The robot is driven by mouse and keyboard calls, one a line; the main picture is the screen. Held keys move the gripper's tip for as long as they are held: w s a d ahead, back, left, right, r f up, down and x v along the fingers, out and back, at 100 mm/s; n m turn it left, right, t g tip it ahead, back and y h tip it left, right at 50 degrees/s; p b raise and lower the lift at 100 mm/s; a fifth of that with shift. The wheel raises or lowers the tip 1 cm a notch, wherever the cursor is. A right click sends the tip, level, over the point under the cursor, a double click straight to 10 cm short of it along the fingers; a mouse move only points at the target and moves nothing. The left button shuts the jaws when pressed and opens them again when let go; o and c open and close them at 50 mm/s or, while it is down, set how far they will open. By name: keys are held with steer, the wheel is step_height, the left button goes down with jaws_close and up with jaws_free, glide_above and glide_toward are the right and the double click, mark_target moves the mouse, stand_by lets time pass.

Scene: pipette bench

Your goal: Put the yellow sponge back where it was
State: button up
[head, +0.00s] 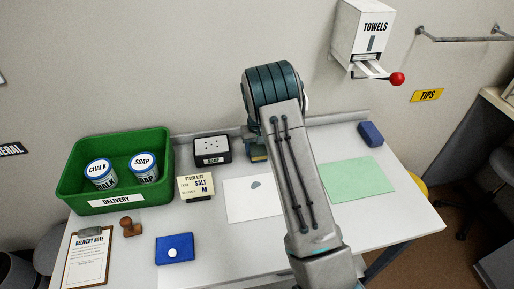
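My arm reaches across the middle of the bench, and my gripper is hidden behind it.
A green delivery crate (70,189) with chalk and soap jars stands left, near a stock card (195,187), clipboard (88,256), stamp (131,227) and blue pad (175,256). A green mat (358,182) and dark blue block (371,134) are right. A towel dispenser (362,35) hangs above.

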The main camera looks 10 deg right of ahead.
mark_target(257, 147)
steer(key=o, duration=0.4)
steer(key=shift+c, duration=0.2)
steer(key=s+r+b, duration=0.1)
steer(key=s+r, duration=0.2)
steer(key=r, duration=0.7)
steer(key=s+r+b, duration=0.1)
steer(key=s+r, duration=0.2)
steer(key=r, duration=0.6)
steer(key=s+r+t, duration=0.1)
steer(key=s+r, duration=0.1)
steer(key=s, duration=1.3)
steer(key=s+r+t, duration=0.2)
steer(key=s+r, duration=0.1)
steer(key=s, duration=1.2)
steer(key=shift+s, duration=0.35)
